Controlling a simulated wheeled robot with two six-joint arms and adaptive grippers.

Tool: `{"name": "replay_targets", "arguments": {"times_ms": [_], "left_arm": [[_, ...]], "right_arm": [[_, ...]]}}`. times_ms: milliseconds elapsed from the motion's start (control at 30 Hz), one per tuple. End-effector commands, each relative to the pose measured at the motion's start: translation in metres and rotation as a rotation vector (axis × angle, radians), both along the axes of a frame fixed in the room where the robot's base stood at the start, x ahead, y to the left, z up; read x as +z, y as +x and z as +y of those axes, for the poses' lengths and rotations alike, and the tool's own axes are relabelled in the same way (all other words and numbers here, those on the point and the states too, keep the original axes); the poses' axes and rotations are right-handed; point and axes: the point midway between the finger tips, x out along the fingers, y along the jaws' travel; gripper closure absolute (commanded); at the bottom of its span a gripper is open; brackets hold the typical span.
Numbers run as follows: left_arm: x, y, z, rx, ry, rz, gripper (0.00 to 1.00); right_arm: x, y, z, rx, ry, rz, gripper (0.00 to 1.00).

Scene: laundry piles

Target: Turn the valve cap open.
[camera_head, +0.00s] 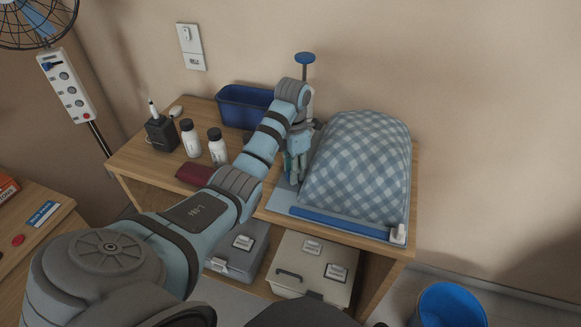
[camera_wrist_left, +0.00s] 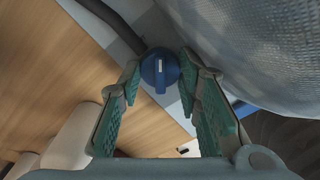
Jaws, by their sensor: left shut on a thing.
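The valve cap (camera_wrist_left: 160,68) is a round blue knob with a raised grip bar and a pale mark. It shows between the fingertips in the left wrist view; in the head view my gripper hides it. My left gripper (camera_head: 295,172) points down beside the checked bag (camera_head: 358,165). Its green-padded fingers (camera_wrist_left: 160,75) are shut on the cap, one on each side. The bag is a puffed blue-and-white bundle on the wooden table (camera_head: 145,160), with a blue strip (camera_head: 340,222) along its front edge. My right gripper is not in view.
A pump with a blue handle (camera_head: 305,58) stands behind my gripper. A blue bin (camera_head: 243,106), two white bottles (camera_head: 217,147) and a dark red folded item (camera_head: 194,174) are left of it. Boxes (camera_head: 312,268) sit below the tabletop. A blue bucket (camera_head: 450,305) stands at lower right.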

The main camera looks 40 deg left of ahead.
Motion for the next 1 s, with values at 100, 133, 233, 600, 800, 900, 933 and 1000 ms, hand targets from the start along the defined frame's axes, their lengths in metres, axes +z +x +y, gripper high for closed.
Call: {"name": "replay_targets", "arguments": {"times_ms": [100,133,233,600,800,900,933,1000], "left_arm": [[-0.004,-0.003,-0.001,0.001,-0.002,0.015,0.67],[-0.004,-0.003,-0.001,0.001,-0.003,0.015,0.63],[-0.003,-0.003,-0.001,0.001,-0.002,0.011,0.48],[0.016,-0.001,0.000,0.007,0.000,0.005,0.49],[0.108,-0.002,0.005,0.051,0.003,0.006,0.53],[0.147,-0.002,0.007,0.075,0.004,0.007,0.67],[0.153,-0.002,0.008,0.080,0.004,0.007,0.67],[0.157,-0.002,0.009,0.087,0.004,0.008,0.67]], "right_arm": [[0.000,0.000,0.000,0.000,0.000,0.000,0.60],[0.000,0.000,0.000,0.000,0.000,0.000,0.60],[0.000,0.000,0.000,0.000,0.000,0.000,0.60],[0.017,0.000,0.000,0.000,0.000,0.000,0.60],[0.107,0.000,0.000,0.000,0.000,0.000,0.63],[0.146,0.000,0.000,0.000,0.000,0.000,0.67],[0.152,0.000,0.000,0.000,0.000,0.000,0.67],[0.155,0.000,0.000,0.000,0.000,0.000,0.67]]}}
